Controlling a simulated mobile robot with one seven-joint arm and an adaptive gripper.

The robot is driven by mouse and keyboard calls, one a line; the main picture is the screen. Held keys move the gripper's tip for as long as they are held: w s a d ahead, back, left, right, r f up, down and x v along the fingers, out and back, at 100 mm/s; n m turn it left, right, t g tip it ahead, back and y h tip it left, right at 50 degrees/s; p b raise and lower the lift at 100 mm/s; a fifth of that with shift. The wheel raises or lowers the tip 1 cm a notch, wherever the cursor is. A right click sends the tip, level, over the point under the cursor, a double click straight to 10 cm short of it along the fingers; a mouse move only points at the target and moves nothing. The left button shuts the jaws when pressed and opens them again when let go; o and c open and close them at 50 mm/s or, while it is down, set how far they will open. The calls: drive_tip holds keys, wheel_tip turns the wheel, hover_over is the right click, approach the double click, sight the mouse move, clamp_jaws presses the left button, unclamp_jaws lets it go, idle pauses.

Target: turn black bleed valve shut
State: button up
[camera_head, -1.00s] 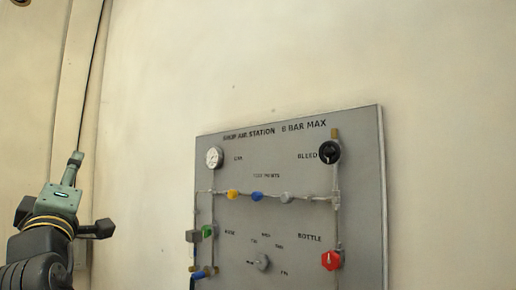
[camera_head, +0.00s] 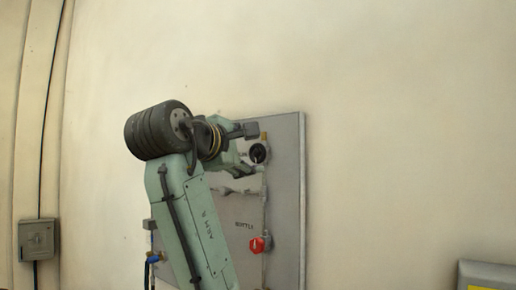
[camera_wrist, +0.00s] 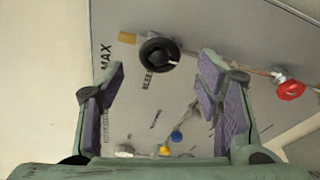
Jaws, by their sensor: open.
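The black bleed valve (camera_head: 258,153) is a round knob at the upper right of the grey panel (camera_head: 288,200) in the head view. In the wrist view the black bleed valve (camera_wrist: 159,54) shows face on, beyond the fingertips and between their lines, with a pale mark across its centre. My gripper (camera_wrist: 158,82) is open and empty, its purple-padded fingers apart on either side. In the head view my gripper (camera_head: 248,150) is close to the valve at its left; the exact gap is hard to tell.
The red bottle valve (camera_head: 260,245) sits below on the same panel; it also shows at the right in the wrist view (camera_wrist: 290,90). A blue knob (camera_wrist: 177,136) and a yellow knob (camera_wrist: 164,150) lie on the pipe. A grey wall box (camera_head: 38,240) hangs at left.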

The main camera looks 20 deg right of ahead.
sight(256, 153)
drive_tip(key=p+x, duration=0.1)
drive_tip(key=x, duration=0.5)
drive_tip(key=shift+p, duration=0.4)
drive_tip(key=shift+c, duration=0.3)
drive_tip(key=c, duration=1.1)
